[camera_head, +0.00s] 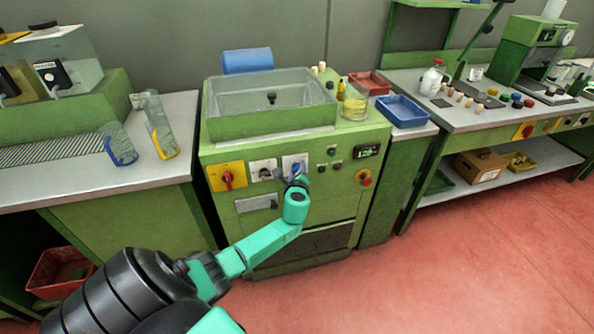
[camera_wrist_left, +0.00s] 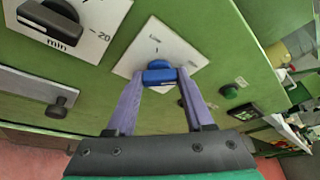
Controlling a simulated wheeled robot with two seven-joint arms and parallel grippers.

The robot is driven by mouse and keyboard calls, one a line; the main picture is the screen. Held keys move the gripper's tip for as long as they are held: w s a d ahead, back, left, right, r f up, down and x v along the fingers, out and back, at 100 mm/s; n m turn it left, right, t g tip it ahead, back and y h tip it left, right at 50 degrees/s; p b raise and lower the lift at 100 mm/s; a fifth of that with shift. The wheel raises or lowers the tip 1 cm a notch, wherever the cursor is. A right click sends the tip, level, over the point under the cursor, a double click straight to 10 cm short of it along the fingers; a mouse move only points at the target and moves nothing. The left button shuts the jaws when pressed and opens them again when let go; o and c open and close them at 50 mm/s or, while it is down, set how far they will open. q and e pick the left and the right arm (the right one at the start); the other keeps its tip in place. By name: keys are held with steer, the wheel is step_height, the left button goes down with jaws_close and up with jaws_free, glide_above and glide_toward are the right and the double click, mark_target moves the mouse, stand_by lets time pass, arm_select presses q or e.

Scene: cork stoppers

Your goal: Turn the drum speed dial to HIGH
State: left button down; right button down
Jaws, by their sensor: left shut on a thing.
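The drum speed dial (camera_wrist_left: 160,74) is a blue knob on a white plate (camera_wrist_left: 186,53) with small lettering, set in the green machine front. In the head view the plate (camera_head: 290,160) is partly hidden behind my left gripper (camera_head: 297,181). In the left wrist view my left gripper (camera_wrist_left: 160,78) has its two purple fingers on either side of the blue knob, shut on it. My right gripper is not in view.
Left of the dial are a black timer knob (camera_wrist_left: 50,18) and a yellow plate with a red switch (camera_head: 227,177). Right of it are small green buttons (camera_head: 331,151), a display (camera_head: 366,151) and a red emergency stop (camera_head: 364,177). A latch handle (camera_wrist_left: 57,107) sits below.

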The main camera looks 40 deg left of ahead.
arm_select(q)
steer(key=shift+f, duration=0.15)
steer(key=shift+c, duration=1.4)
jaws_free()
steer(key=shift+s+d, duration=0.2)
steer(key=p+v, duration=0.1)
steer(key=v, duration=1.3)
steer(key=shift+p, duration=0.3)
